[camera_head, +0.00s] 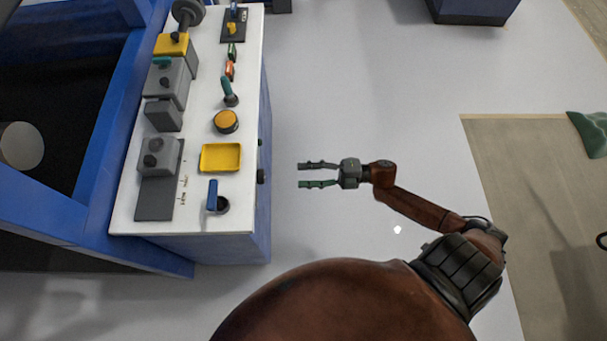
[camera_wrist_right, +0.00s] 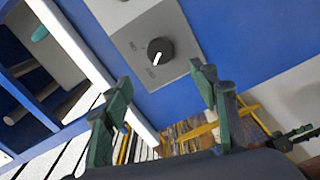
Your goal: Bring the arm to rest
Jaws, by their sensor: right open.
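My right gripper (camera_head: 318,174) is open and empty in the head view. It is over the pale floor, to the right of the white-topped blue cabinet, with its fingers pointing left at the cabinet and a gap between. Its green fingers (camera_wrist_right: 160,112) also show spread apart in the right wrist view. In that view a black knob (camera_wrist_right: 160,51) with a white mark sits on a grey plate (camera_wrist_right: 135,40) on a blue face, beyond the fingertips and clear of them. My left gripper is not in view.
The blue cabinet (camera_head: 258,215) bears a yellow tray (camera_head: 221,157), a yellow round button (camera_head: 226,121), a blue-handled lever (camera_head: 213,196) and grey boxes (camera_head: 166,82). A blue frame (camera_head: 105,115) stands to its left. The floor (camera_head: 370,90) right of the cabinet is clear.

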